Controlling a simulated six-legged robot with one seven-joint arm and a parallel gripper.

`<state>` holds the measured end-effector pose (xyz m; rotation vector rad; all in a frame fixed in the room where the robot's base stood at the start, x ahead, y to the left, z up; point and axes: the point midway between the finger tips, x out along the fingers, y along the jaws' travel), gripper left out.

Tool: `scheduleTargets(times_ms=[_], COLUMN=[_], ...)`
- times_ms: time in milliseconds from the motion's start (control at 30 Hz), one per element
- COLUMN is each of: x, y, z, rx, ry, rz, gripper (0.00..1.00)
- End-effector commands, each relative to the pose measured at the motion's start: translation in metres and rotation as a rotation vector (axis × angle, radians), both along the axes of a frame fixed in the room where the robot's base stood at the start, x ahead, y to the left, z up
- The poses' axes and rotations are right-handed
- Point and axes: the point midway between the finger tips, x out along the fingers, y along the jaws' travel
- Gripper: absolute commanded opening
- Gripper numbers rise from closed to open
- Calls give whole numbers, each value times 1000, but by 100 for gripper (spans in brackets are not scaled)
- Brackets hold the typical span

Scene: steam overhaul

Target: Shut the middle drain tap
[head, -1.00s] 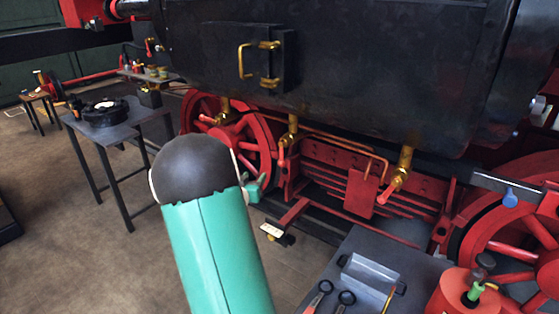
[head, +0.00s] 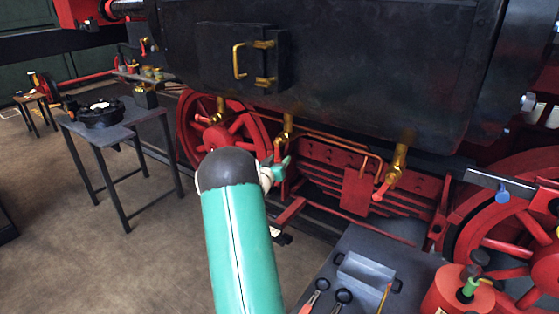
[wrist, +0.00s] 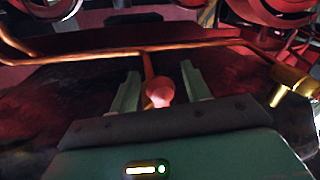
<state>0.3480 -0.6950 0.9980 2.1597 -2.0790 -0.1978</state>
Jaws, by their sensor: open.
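The middle drain tap (head: 287,130) is a brass fitting under the black boiler casing, between two similar taps. Its lower part and red lever are largely hidden behind my gripper (head: 279,170) in the head view. In the wrist view, a red lever with a rounded knob (wrist: 159,93) lies between the two green fingers of my gripper (wrist: 160,88). The fingers are open, with a gap visible on each side of the knob. A brass fitting (wrist: 295,82) shows at the right edge of the wrist view.
The left brass tap (head: 218,112) and right brass tap (head: 397,165), with its red lever, flank the middle one. A copper pipe (head: 335,143) runs close by. A dark bench (head: 345,240) with tools and a red can (head: 465,290) stands at front right.

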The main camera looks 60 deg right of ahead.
Motion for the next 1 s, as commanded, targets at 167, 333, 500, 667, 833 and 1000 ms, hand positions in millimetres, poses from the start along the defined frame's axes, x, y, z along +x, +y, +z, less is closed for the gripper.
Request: scheduleTargets(times_ms=[167, 333, 500, 667, 833, 1000], x=[0, 1, 1, 1, 1, 3], y=[-10, -10, -10, -10, -10, -10], z=[0, 0, 0, 0, 0, 0], rx=[0, 0, 0, 0, -1, -5], ry=[0, 0, 0, 0, -3, -27], rz=[0, 1, 1, 1, 1, 1], gripper=[48, 48, 26, 0, 0, 0])
